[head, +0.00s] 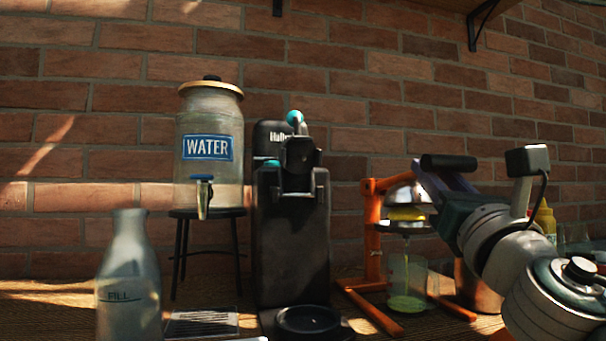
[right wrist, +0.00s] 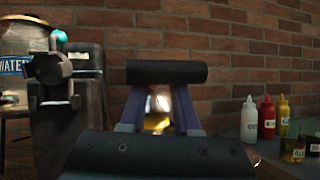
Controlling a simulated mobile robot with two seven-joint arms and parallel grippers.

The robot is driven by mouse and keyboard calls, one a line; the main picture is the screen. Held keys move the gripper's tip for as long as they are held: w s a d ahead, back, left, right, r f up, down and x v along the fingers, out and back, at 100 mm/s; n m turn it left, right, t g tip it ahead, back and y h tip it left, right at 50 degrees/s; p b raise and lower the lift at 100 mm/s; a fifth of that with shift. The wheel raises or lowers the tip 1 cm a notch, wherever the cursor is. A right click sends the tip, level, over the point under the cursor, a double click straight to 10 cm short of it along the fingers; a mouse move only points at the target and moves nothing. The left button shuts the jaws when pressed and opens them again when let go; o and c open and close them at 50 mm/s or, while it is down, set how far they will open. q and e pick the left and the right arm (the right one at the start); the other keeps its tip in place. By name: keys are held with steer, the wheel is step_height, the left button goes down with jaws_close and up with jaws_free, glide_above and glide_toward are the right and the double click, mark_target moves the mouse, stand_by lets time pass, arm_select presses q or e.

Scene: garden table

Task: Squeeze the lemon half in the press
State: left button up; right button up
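The orange press (head: 372,235) stands right of centre in the head view. A yellow lemon half (head: 407,213) shows under its shiny metal dome (head: 405,194). A thin yellow-green stream falls into a glass (head: 408,280) with some juice at its bottom. My right gripper (head: 432,175) is at the upper right of the press, its two fingers apart. A black bar-shaped handle (head: 448,162) lies across the fingertips and also shows in the right wrist view (right wrist: 166,72); exact contact is unclear. The dome and yellow show between the fingers. My left gripper is not in view.
A black machine (head: 290,235) stands left of the press. A water dispenser (head: 209,140) on a dark stand and a bottle (head: 129,280) are farther left. Sauce bottles (right wrist: 267,117) and jars stand at right. A brick wall closes the back.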

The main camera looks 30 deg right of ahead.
steer(key=shift+o, duration=1.4)
steer(key=shift+d+f, duration=0.2)
steer(key=shift+o, duration=0.3)
steer(key=shift+r, duration=0.1)
steer(key=shift+a, duration=0.1)
steer(key=b+v, duration=0.3)
steer(key=v, duration=0.7)
steer(key=shift+b, duration=0.35)
